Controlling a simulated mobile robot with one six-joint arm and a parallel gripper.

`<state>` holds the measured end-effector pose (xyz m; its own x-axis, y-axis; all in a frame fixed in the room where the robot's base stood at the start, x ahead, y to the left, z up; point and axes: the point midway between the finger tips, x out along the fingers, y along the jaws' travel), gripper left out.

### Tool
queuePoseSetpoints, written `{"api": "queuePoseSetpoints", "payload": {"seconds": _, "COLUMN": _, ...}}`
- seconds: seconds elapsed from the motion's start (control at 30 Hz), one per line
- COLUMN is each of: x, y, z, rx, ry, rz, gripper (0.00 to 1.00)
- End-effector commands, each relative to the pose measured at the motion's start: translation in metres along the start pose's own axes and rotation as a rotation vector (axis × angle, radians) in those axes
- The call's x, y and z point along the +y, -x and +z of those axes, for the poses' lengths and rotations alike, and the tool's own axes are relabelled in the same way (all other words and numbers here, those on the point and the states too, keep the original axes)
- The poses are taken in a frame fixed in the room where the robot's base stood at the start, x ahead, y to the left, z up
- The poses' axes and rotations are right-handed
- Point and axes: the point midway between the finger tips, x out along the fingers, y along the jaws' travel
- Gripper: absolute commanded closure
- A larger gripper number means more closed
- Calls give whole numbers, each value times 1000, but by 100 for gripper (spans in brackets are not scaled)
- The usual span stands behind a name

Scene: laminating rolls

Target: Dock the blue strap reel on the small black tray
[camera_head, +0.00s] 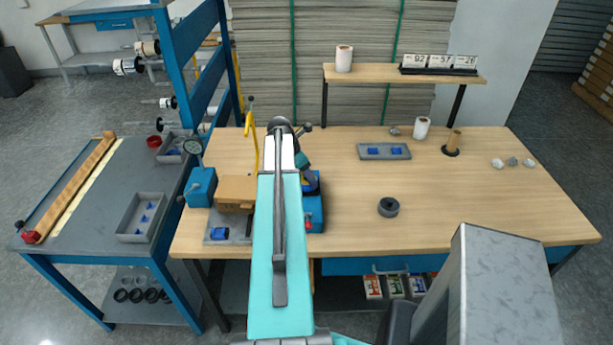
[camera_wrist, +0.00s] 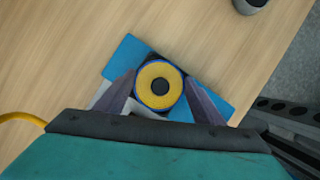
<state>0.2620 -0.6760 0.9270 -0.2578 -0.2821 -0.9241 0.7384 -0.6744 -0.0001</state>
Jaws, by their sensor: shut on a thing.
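In the wrist view a round reel (camera_wrist: 158,70) with a blue rim, a yellow face and a dark centre hole sits between the fingers of my gripper (camera_wrist: 162,88). The fingers are shut on it from both sides. Blue surfaces show beneath and beside the reel; I cannot tell whether it touches them. In the head view my arm hides much of this spot, beside a blue machine (camera_head: 312,213) on the wooden table. I cannot pick out a small black tray for certain in either view.
A grey tray (camera_head: 365,157) with blue pieces lies at the table's back. A dark ring-shaped roll (camera_head: 388,212) lies right of the blue machine. The table's right front is clear.

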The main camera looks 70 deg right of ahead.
Motion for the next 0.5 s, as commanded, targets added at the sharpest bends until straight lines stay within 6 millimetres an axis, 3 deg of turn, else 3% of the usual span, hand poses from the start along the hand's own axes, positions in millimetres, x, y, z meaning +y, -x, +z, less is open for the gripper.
{"api": "queuePoseSetpoints", "payload": {"seconds": 0.5, "x": 0, "y": -3, "z": -1, "rx": -1, "ry": 0, "rz": 0, "gripper": 66}}
